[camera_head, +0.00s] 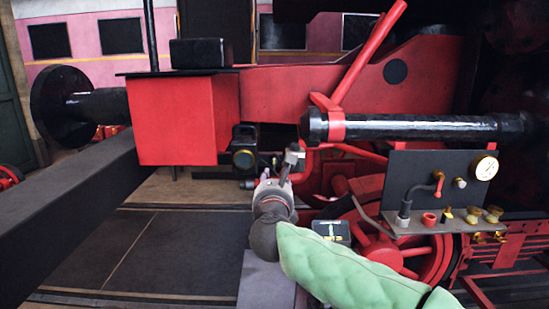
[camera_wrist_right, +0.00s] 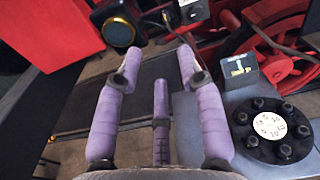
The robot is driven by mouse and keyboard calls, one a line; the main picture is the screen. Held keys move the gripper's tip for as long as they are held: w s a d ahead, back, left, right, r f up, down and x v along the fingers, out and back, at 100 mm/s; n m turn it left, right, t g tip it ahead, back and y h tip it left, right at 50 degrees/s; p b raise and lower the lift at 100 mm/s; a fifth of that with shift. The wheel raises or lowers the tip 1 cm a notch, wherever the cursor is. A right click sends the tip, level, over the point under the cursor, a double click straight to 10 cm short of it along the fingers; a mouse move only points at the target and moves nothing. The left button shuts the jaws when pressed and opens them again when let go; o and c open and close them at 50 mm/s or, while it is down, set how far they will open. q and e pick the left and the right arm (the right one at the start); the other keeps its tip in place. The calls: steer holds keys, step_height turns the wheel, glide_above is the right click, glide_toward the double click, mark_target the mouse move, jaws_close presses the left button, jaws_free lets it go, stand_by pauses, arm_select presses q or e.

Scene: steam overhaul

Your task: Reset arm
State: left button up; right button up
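My right gripper (camera_head: 271,183) is in the middle of the head view, at the end of my green-sleeved arm, in front of the red locomotive. In the right wrist view its purple fingers (camera_wrist_right: 157,62) stand well apart, with a third finger between them lower down. Nothing is held between them. A grey metal fitting (camera_head: 292,158) shows just beyond the fingertips in the head view; I cannot tell from there whether they touch. My left gripper is not in view.
A black panel (camera_head: 425,172) with a gauge (camera_head: 485,168) and several valves stands at right. A small black box (camera_head: 331,231) with a display and a round black flange (camera_wrist_right: 245,128) lie right of the gripper. A red block (camera_head: 172,122) and dark beam (camera_head: 70,215) are at left.

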steer(key=w+d+f+n+g, duration=0.15)
steer(key=f+n, duration=0.35)
steer(key=f, duration=0.7)
steer(key=w+d+f+n+g, duration=0.1)
steer(key=d+f+n+g, duration=0.2)
steer(key=f, duration=0.9)
steer(key=w+d+f+n+g, duration=0.15)
steer(key=f+n, duration=0.45)
steer(key=f, duration=0.6)
steer(key=s+d+f+n+g+y, duration=0.1)
steer(key=s+d+f+n+g, duration=0.15)
steer(key=s+f, duration=0.5)
steer(key=s+d+f+n+g, duration=0.2)
steer(key=s+f+n, duration=0.25)
steer(key=f, duration=0.65)
steer(key=s+d+f+n+g+y, duration=0.1)
steer(key=s+d+f+n+g, duration=0.15)
steer(key=s+f, duration=0.6)
steer(key=s+a+f+n+g+y, duration=0.15)
steer(key=s+f+n, duration=0.3)
steer(key=s, duration=0.55)
steer(key=s+f+n+g+y, duration=0.1)
steer(key=s+f+n+g, duration=0.3)
steer(key=s, duration=0.7)
step_height(320, 180, down, 9)
steer(key=w+a+t+b, duration=0.1)
steer(key=w+b, duration=0.1)
steer(key=b, duration=0.8)
steer(key=shift+w+a+m, duration=0.25)
steer(key=shift+w+m, duration=0.05)
